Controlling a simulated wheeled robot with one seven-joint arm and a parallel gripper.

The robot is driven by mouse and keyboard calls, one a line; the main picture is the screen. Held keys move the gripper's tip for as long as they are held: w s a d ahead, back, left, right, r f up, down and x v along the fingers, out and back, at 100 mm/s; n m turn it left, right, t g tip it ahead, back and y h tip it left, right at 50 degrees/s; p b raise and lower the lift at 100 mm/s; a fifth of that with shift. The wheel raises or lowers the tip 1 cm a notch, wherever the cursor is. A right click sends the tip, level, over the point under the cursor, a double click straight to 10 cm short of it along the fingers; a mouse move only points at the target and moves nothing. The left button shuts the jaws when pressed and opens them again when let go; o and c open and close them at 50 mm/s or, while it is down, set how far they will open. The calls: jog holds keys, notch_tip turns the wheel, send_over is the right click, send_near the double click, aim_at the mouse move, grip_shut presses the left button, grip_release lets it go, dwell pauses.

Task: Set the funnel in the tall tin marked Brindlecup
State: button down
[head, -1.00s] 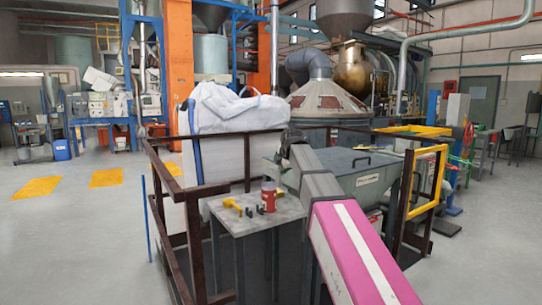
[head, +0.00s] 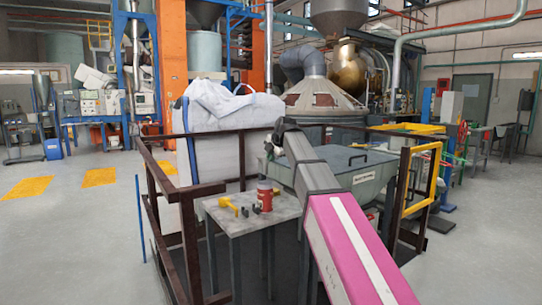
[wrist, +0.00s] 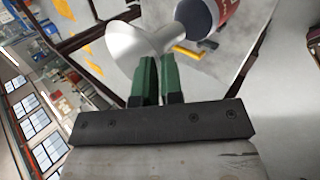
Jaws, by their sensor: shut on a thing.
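My gripper (wrist: 160,62), with green fingers, is shut on the pale funnel (wrist: 128,38) in the wrist view. A red tin (head: 265,196) stands upright on a small grey table (head: 222,219) in the head view. In the wrist view the tin (wrist: 226,12) shows beyond the funnel, with its dark open mouth visible. White lettering is on it, too cut off to read. In the head view the funnel is not clearly made out.
A yellow tool (head: 229,204) and small dark items lie left of the tin. Brown railings (head: 187,232) surround the table's left side. A grey lidded hopper (head: 345,160) stands right behind my arm, and a white bulk bag (head: 230,115) stands behind.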

notch_tip(320, 180, down, 10)
jog(key=shift+f, duration=0.2)
dwell(1.0)
jog(key=c, duration=1.2)
grip_release()
jog(key=shift+r, duration=0.1)
notch_tip(320, 180, up, 8)
jog(key=shift+f, duration=0.1)
dwell(0.3)
jog(key=shift+s, duration=0.1)
